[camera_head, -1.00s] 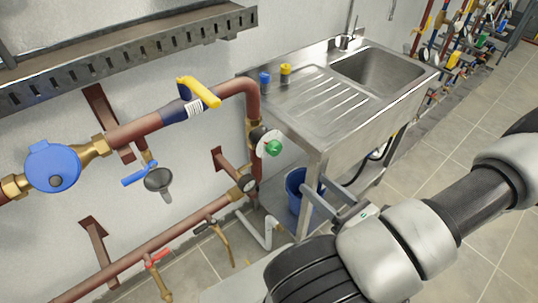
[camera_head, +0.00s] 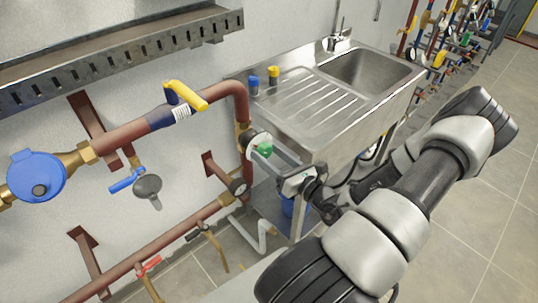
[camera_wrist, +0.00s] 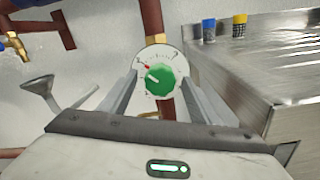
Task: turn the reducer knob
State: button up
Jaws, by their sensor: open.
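The reducer knob (camera_head: 265,149) is green, on a round white dial (camera_head: 257,140) fixed to the vertical brown pipe beside the sink. In the wrist view the green knob (camera_wrist: 160,80) sits near the middle, on its marked white dial (camera_wrist: 177,60) with a red mark at the upper left. My gripper (camera_head: 268,157) is at the knob, its fingers pointing toward the dial. In the wrist view my gripper's two fingers (camera_wrist: 160,88) stand apart, one on each side of the knob. I cannot tell whether either finger touches it.
The steel sink (camera_head: 310,110) stands close to the right of the dial. A blue cup (camera_head: 254,84) and a yellow cup (camera_head: 273,76) stand on it. A pipe valve with a yellow handle (camera_head: 187,96) is at the upper left.

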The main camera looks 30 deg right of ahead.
jog(key=shift+w, duration=0.25)
jog(key=c, duration=1.1)
jog(key=shift+n, duration=0.3)
